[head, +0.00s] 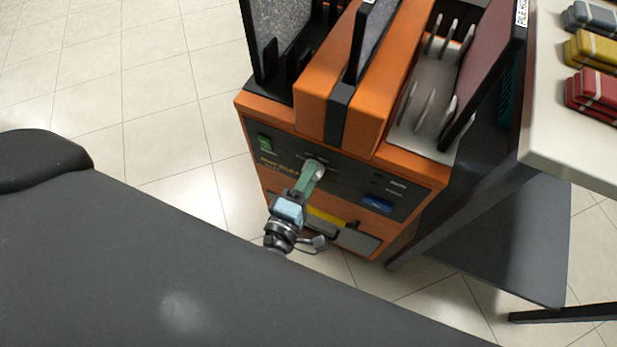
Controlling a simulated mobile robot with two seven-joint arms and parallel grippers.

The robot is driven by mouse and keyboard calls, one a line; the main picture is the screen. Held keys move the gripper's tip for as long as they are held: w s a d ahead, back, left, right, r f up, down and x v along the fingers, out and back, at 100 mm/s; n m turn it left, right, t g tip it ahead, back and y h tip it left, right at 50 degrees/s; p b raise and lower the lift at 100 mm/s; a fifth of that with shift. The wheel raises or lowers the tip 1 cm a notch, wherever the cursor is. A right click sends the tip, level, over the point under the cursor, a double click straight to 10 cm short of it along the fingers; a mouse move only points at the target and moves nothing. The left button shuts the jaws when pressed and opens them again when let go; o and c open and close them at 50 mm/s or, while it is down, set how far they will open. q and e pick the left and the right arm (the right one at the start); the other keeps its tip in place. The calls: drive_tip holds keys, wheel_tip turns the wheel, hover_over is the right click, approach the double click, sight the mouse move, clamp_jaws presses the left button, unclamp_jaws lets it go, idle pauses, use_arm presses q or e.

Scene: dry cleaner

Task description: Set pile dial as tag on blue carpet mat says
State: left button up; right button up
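The orange machine (300,88) stands on the floor with a dark control panel on its front. My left gripper (311,176) is at the middle of this panel, with its fingertips against or just in front of it. The fingers cover what is behind them, so I cannot make out the pile dial or its setting. Whether the fingers are shut on it is unclear. A bluish-grey mat (376,32) with a dark edge stands upright in the machine's middle. The white tag at its top is cut off and unreadable. My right gripper is not in view.
A grey speckled mat (283,28) and a maroon mat (484,72) stand to either side; the maroon mat's tag (522,12) begins "PILE HI". The panel has a green switch (264,143) and blue button (377,204). A white table (575,135) is at right.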

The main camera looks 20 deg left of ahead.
use_arm(q)
drive_tip(key=shift+o, duration=1.2)
drive_tip(key=s, duration=0.8)
drive_tip(key=shift+w+a, duration=0.1)
